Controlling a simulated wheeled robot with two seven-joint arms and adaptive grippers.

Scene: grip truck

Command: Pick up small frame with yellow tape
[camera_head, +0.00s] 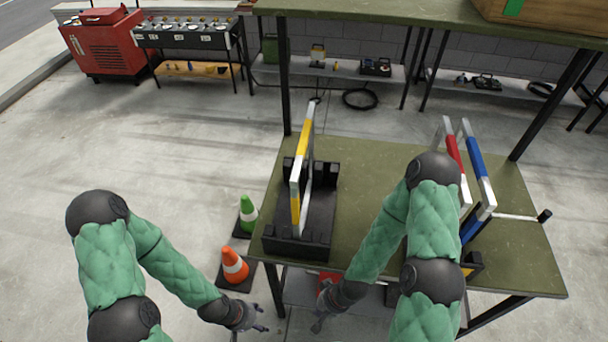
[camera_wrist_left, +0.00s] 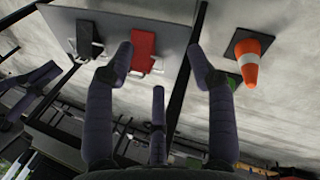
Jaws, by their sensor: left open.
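The small frame with yellow tape (camera_head: 300,155) stands upright in a black holder (camera_head: 310,225) on the left part of the green table (camera_head: 360,175). It is a silver-white frame with a yellow band. My left gripper (camera_head: 258,322) is low, in front of the table and left of its front edge, apart from the frame. In the left wrist view its fingers (camera_wrist_left: 160,65) are spread with nothing between them. My right gripper (camera_head: 320,318) is low at the table's front edge; its fingers are too small to judge.
Frames with red tape (camera_head: 455,160) and blue tape (camera_head: 478,160) stand at the right of the table, partly behind my right arm. An orange cone (camera_head: 234,265) and a green cone (camera_head: 248,210) stand on the floor left of the table. A shelf lies under the table.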

